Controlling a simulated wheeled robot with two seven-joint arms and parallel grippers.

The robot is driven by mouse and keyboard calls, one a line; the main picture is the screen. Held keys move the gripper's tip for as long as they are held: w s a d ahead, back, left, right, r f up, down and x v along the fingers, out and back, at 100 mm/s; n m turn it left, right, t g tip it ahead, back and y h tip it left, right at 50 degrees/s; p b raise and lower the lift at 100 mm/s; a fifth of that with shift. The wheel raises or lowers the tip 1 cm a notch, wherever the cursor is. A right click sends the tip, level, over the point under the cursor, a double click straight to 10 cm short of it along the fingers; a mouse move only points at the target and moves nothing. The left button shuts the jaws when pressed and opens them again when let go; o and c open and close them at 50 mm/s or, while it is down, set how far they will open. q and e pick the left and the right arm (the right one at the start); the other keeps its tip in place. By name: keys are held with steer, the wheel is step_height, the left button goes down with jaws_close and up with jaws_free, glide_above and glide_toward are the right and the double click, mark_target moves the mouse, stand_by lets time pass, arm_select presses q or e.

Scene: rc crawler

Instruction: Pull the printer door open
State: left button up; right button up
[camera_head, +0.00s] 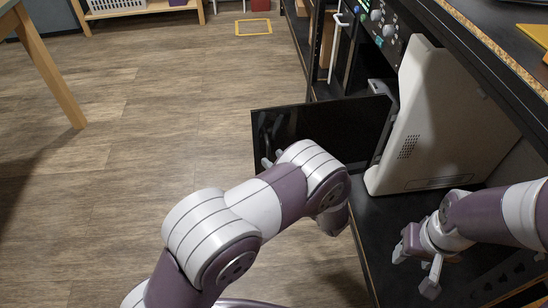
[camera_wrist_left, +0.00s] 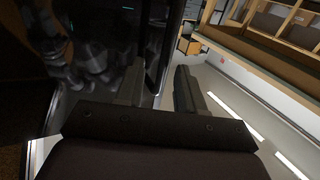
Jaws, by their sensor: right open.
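The printer (camera_head: 450,125) is a large off-white body standing in the black shelf at the right. Its glossy black door (camera_head: 335,125) stands swung out to the left from the printer's front, well open. My left gripper (camera_head: 268,160) is at the near side of the door, close to its outer edge, partly hidden by my own arm. In the left wrist view, the fingers (camera_wrist_left: 156,88) are apart, with the edge of the dark glossy door (camera_wrist_left: 100,45) running by the gap; contact cannot be told. My right gripper (camera_head: 415,270) is open and empty over the shelf, in front of the printer.
A black rack with knobs (camera_head: 382,20) stands behind the door. A wooden table leg (camera_head: 50,70) is at the far left. A yellow floor marking (camera_head: 253,27) lies at the back. The wooden floor (camera_head: 130,150) left of the door is clear.

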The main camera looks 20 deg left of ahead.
arm_select(q)
steer(key=p+v, duration=0.3)
steer(key=v, duration=0.8)
steer(key=shift+d, duration=0.15)
steer(key=shift+s, duration=0.1)
